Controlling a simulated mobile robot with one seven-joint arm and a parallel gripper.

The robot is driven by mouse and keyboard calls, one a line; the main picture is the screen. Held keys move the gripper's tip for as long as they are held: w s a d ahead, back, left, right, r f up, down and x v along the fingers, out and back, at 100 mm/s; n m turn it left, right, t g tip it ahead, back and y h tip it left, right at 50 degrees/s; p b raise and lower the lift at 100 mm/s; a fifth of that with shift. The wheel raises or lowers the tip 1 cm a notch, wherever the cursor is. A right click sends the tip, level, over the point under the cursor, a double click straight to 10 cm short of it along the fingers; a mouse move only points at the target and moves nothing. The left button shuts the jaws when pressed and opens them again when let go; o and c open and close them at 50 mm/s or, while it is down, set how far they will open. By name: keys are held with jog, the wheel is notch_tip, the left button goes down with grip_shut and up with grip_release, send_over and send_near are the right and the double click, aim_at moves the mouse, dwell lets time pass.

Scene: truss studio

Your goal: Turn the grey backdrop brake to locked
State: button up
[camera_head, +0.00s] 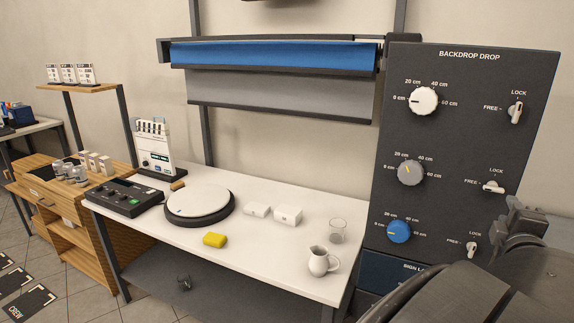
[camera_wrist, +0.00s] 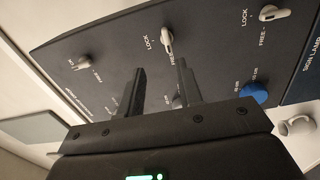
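The grey backdrop brake is the middle white lever (camera_head: 494,187) on the dark panel (camera_head: 466,80). It lies sideways, its end towards FREE; LOCK is printed above it. It also shows in the wrist view (camera_wrist: 167,41), just beyond my fingertips. My gripper (camera_wrist: 161,64) is open and empty, its two dark fingers apart and facing the panel, with no visible contact with the lever. The grey knob (camera_head: 410,173) is left of the lever in the head view. The grey backdrop (camera_head: 280,95) hangs partly lowered below the blue roll.
The upper brake lever (camera_head: 515,113) and lower brake lever (camera_head: 472,248) stand roughly upright near the middle one. A white knob (camera_head: 424,101) and blue knob (camera_head: 398,231) sit on the same panel. A table (camera_head: 270,265) with a jug (camera_head: 322,261) and glass (camera_head: 338,230) stands left.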

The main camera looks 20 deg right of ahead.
aim_at(494, 191)
jog(key=x, duration=0.7)
jog(key=f+x, duration=0.1)
jog(key=x, duration=0.2)
jog(key=shift+w, duration=0.45)
jog(key=shift+c, duration=0.2)
grip_shut()
